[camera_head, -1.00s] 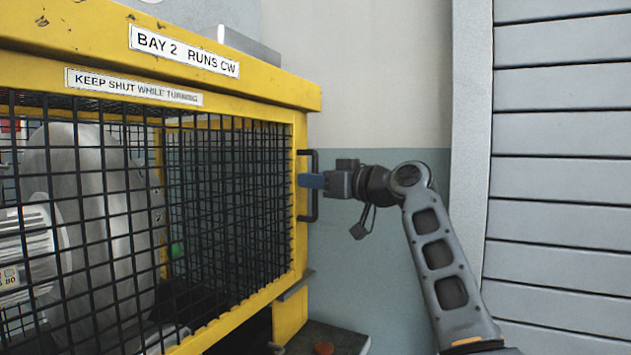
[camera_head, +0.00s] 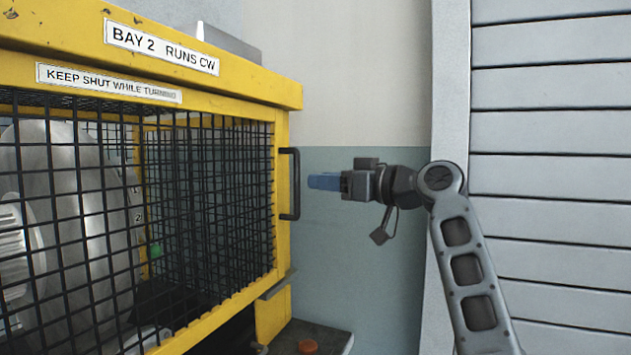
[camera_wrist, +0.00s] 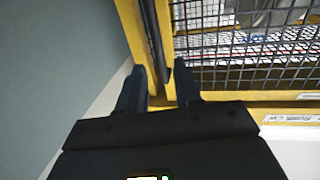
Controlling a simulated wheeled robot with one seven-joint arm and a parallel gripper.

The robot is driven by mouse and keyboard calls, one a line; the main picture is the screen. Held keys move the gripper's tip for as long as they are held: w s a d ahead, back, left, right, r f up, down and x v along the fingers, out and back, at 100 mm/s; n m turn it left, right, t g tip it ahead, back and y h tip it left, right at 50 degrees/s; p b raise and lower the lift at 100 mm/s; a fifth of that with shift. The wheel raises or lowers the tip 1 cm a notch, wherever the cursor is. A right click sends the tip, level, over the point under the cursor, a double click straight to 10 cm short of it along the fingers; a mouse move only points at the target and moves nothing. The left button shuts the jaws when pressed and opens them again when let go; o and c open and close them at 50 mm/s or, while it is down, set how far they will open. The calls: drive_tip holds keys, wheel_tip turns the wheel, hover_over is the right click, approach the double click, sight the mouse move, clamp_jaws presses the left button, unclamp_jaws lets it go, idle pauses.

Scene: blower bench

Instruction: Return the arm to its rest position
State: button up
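The dark handle (camera_wrist: 152,38) shows ahead of the fingertips there. My arm reaches up from the lower right, bent at the wrist.
The yellow mesh cage (camera_head: 285,110) fills the left; its mesh front appears shut. A grey blower (camera_head: 65,170) sits inside. A ribbed grey shutter (camera_head: 550,180) stands at right. Bare wall lies between.

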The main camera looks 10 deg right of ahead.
drive_tip(key=shift+f, duration=0.1)
drive_tip(key=s+d+f+m+t+h+p, duration=0.15)
drive_tip(key=s+f+m+h, duration=0.35)
drive_tip(key=f, duration=0.9)
drive_tip(key=s+d+f+m+h+p, duration=0.15)
drive_tip(key=s+f, duration=0.55)
drive_tip(key=f, duration=0.7)
drive_tip(key=s+f+m+h+p, duration=0.2)
drive_tip(key=s+f, duration=0.4)
drive_tip(key=s, duration=0.4)
drive_tip(key=s+d+f+h+p, duration=0.1)
drive_tip(key=s+f+h+p, duration=0.15)
drive_tip(key=s, duration=1.85)
drive_tip(key=s+r+p, duration=0.1)
drive_tip(key=s+r, duration=0.4)
drive_tip(key=s, duration=0.4)
drive_tip(key=s+r, duration=0.6)
drive_tip(key=s, duration=0.3)
drive_tip(key=shift+h+p, duration=0.4)
